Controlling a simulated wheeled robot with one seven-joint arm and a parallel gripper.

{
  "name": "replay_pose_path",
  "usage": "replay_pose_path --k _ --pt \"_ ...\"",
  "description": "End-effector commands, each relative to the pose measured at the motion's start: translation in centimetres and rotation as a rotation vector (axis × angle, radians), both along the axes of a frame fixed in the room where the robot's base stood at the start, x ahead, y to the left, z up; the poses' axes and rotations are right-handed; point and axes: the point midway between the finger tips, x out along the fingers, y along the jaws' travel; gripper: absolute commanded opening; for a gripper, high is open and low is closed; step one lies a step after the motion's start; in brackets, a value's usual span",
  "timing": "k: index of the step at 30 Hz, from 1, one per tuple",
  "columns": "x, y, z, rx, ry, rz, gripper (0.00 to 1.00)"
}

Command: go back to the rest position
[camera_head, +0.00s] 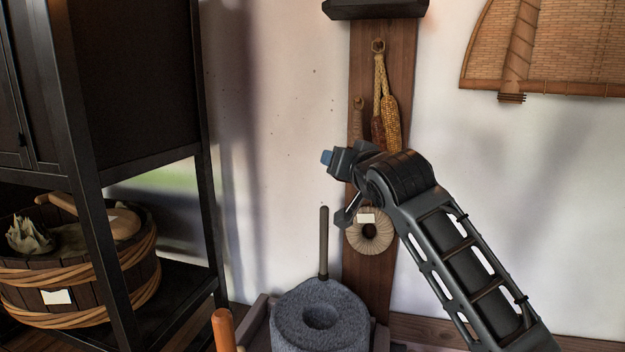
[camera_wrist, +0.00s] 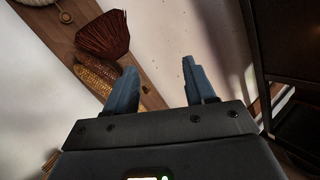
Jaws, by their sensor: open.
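My gripper (camera_wrist: 162,90) shows in the wrist view with its two blue fingers apart and nothing between them. In the head view my gripper (camera_head: 328,157) is raised in mid-air at the end of my bent arm, pointing left. It is in front of the wooden wall post and above the stone quern. In the wrist view the fingers point toward the pale wall, with the post to their left.
The stone quern (camera_head: 318,322) with an upright handle stands below. The wooden post (camera_head: 368,290) carries corn cobs (camera_head: 391,120) and a coiled ring (camera_head: 381,238). A black shelf (camera_head: 95,190) with a wooden tub (camera_head: 95,290) is left. A woven fan (camera_head: 560,50) hangs upper right.

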Motion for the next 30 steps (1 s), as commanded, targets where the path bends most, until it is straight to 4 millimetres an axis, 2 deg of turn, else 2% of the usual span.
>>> replay_pose_path --k 1,3,8,15,20,24,30 --pt "-1.1 0.5 -2.5 0.022 0.010 0.015 0.55" --pt "-2.6 0.9 -5.1 0.048 0.012 0.028 0.55" --pt "-6.5 1.5 -10.6 0.099 0.013 0.046 0.55" --pt "-13.5 1.3 -18.0 0.153 0.015 0.033 0.55" --pt "-18.8 0.5 -22.2 0.169 0.018 0.006 0.55" --pt "-23.8 -0.5 -25.3 0.167 0.025 -0.026 0.55" --pt "-31.5 -2.5 -28.6 0.138 0.036 -0.078 0.55"
